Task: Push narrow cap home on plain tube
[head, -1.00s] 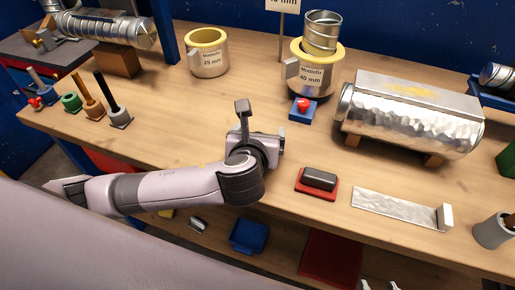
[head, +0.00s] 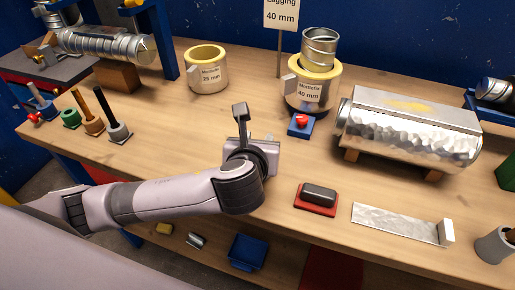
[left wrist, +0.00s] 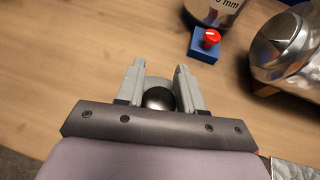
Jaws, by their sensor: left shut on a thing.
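A metal cap with a yellow rim, labelled 25 mm (head: 207,72), stands at the back of the bench. A similar one labelled 40 mm (head: 312,95) stands right of it, with a bare metal tube (head: 319,48) rising from its middle. I cannot tell which is the narrow cap. My left gripper (head: 266,148) is over the bench, in front of both and apart from them. In the left wrist view my gripper (left wrist: 158,72) is shut on a dark rounded thing (left wrist: 156,98), mostly hidden between the fingers. My right gripper is not in view.
A red button on a blue base (head: 301,124) stands before the 40 mm cap. A dented, metal-clad duct (head: 410,130) lies right. A red tray with a dark block (head: 318,193) and a metal strip (head: 395,223) lie in front. Several handled tools (head: 105,115) stand left.

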